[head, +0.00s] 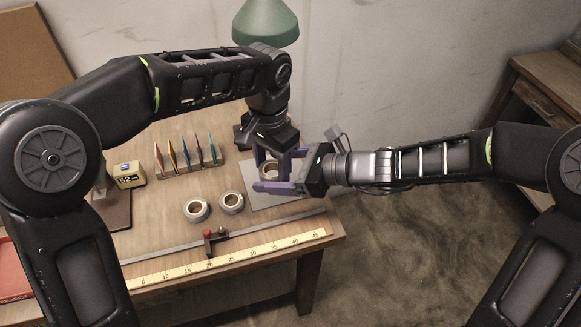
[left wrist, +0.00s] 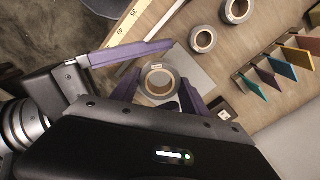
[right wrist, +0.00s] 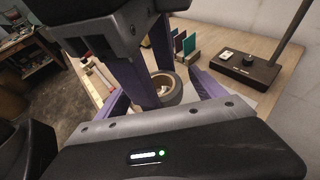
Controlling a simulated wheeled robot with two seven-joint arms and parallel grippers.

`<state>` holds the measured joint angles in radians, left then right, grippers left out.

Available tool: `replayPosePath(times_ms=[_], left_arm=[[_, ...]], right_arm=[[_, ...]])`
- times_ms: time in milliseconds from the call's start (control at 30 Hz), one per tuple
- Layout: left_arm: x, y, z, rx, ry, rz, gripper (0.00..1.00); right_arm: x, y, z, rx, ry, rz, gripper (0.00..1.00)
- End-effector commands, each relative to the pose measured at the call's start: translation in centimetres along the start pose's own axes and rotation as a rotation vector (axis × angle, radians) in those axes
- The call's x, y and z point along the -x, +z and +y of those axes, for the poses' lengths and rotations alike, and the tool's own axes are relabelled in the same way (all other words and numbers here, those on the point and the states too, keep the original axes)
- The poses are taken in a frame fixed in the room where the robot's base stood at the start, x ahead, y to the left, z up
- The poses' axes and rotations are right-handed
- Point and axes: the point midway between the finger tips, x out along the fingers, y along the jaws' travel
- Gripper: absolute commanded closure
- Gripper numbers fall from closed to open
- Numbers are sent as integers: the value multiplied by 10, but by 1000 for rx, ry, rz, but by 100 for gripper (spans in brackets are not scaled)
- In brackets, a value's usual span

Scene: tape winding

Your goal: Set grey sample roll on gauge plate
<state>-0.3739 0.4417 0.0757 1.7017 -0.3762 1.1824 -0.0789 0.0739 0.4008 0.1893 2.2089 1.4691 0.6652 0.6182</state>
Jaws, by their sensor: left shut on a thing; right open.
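The grey sample roll (head: 269,171) has a brown core and lies flat over the grey gauge plate (head: 262,202); I cannot tell whether it touches the plate. It also shows in the left wrist view (left wrist: 160,82) and the right wrist view (right wrist: 172,92). My left gripper (left wrist: 158,92) reaches down from above and is shut on the roll, one purple finger on each side. My right gripper (head: 265,172) comes in from the right, low over the plate. Its purple fingers are open, spread around the roll and the left fingers.
Two more grey rolls (head: 196,210) (head: 231,202) lie left of the plate. Several coloured cards (head: 186,156) stand in a rack behind them. A box marked 52 (head: 130,175) and a green lamp (head: 265,22) stand farther off.

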Motion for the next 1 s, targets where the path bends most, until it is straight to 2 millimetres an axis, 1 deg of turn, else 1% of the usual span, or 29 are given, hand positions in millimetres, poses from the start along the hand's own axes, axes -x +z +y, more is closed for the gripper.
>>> replayPosePath(times_ms=[100,367,1000], left_arm=[[0,0,0,0,0,0,85],[0,0,0,0,0,0,85],[0,0,0,0,0,0,85]], right_arm=[[-5,0,0,-1,0,1,20],[-5,0,0,-1,-1,1,21],[-5,0,0,-1,0,1,74]])
